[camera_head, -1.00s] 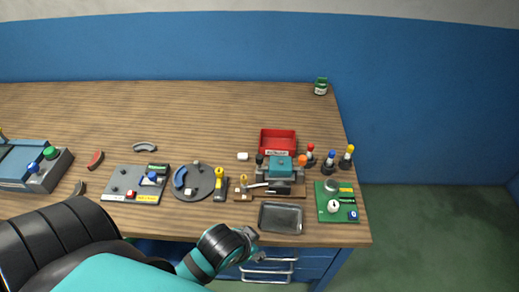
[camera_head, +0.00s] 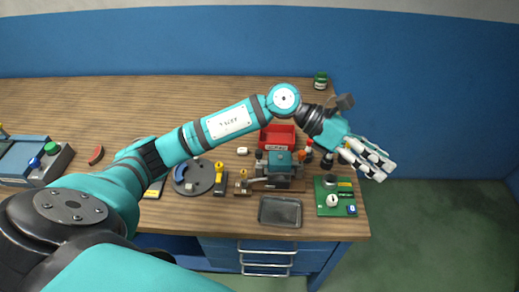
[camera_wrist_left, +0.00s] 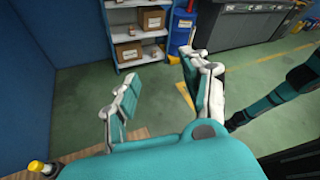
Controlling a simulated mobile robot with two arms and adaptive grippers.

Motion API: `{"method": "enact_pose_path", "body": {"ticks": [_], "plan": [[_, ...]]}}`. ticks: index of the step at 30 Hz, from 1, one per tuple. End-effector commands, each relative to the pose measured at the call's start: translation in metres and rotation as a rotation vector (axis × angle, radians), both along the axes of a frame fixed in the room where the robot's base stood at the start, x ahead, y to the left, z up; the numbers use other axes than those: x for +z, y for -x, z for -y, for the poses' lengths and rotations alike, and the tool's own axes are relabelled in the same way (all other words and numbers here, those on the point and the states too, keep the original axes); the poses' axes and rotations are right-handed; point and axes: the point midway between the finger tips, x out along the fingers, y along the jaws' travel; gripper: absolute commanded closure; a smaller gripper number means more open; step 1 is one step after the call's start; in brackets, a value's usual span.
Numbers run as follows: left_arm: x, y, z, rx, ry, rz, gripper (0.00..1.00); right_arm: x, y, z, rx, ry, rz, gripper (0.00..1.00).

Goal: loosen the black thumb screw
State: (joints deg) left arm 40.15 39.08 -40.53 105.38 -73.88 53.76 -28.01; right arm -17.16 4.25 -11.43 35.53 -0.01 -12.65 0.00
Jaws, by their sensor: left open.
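A teal and grey fixture (camera_head: 279,165) sits on the wooden bench (camera_head: 90,105), with a lever at its front left. A small black knob (camera_head: 259,155) at its left end looks like the black thumb screw; it is too small to tell its thread or how tight it is. An orange knob (camera_head: 301,156) is at its right end. My left gripper (camera_head: 374,158) is open and empty, above and beyond the bench's right edge, well to the right of the black knob. In the left wrist view its fingers (camera_wrist_left: 160,68) are spread over the floor. My right gripper is not shown.
My left arm crosses over the bench. A red bin (camera_head: 278,137) stands behind the fixture, a dark tray (camera_head: 280,211) in front. A green board (camera_head: 334,197) and several drivers are to the right. A shelf with boxes (camera_wrist_left: 136,35) stands beyond the floor.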

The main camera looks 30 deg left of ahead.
Motion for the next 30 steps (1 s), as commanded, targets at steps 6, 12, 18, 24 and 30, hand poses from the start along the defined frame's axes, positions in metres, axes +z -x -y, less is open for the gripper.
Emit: {"method": "enact_pose_path", "body": {"ticks": [6,12,18,24,30], "plan": [[-0.044,-0.034,-0.157,-0.143,-0.798,0.121,0.53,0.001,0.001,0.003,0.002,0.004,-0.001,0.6],[-0.023,-0.035,-0.269,-0.158,-1.186,0.027,0.53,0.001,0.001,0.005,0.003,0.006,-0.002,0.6],[-0.022,-0.03,-0.297,-0.161,-1.276,-0.021,0.53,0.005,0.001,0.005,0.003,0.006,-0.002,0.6],[-0.055,-0.03,-0.296,-0.163,-1.274,-0.021,0.53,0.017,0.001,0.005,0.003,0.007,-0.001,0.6],[-0.099,-0.029,-0.295,-0.164,-1.272,-0.021,0.53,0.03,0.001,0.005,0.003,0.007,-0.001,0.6]]}}
